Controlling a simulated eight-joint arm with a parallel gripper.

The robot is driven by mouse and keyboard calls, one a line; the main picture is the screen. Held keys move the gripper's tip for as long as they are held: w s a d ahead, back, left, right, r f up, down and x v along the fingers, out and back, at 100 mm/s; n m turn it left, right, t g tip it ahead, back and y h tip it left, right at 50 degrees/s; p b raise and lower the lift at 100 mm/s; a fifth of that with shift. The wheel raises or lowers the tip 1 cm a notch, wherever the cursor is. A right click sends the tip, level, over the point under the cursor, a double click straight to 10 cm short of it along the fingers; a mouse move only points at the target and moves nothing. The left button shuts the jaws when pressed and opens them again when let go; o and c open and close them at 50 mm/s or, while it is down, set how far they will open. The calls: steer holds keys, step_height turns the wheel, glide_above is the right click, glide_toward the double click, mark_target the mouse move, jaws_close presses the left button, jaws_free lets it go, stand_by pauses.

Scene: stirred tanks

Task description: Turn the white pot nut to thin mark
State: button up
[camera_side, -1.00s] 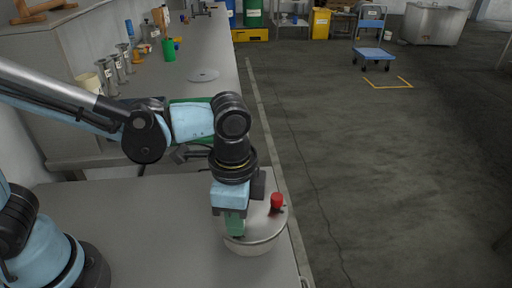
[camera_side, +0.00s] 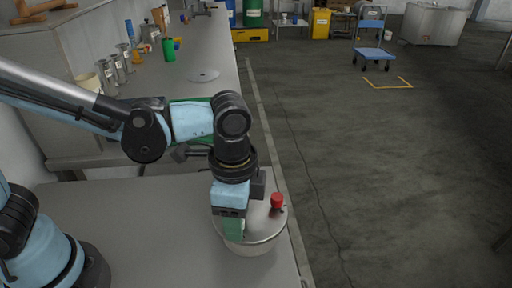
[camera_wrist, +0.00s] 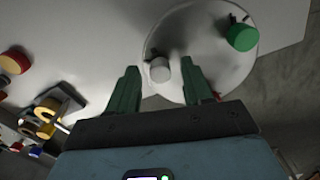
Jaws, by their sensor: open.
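A round metal pot (camera_side: 262,240) with a pale lid stands near the bench's front right edge. In the wrist view the lid (camera_wrist: 190,40) carries the white nut (camera_wrist: 160,70), a green nut (camera_wrist: 242,37) and a partly hidden red nut (camera_wrist: 217,95). The red nut (camera_side: 277,200) shows clearly in the side view, where the white nut is hidden. My gripper (camera_side: 234,238) points down over the lid's left part. In the wrist view its green fingers (camera_wrist: 159,66) are apart, with the white nut appearing between their tips. Contact cannot be told. I cannot make out a thin mark.
The grey bench (camera_side: 130,225) is clear left of the pot. A flat disc (camera_side: 203,75) and a green cup (camera_side: 168,50) stand on the farther bench. Colourful parts (camera_wrist: 45,110) show at left in the wrist view. Open floor lies to the right.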

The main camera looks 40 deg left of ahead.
step_height(320, 180, up, 12)
stand_by(0.6)
steer(key=w+a+f+n+t, duration=0.1)
steer(key=a+f+n+t, duration=0.2)
steer(key=a+n, duration=0.3)
steer(key=w+a+f+n+t, duration=0.1)
steer(key=a+f+n+t, duration=0.3)
steer(key=a, duration=0.9)
steer(key=shift+n, duration=1)
steer(key=shift+w, duration=0.1)
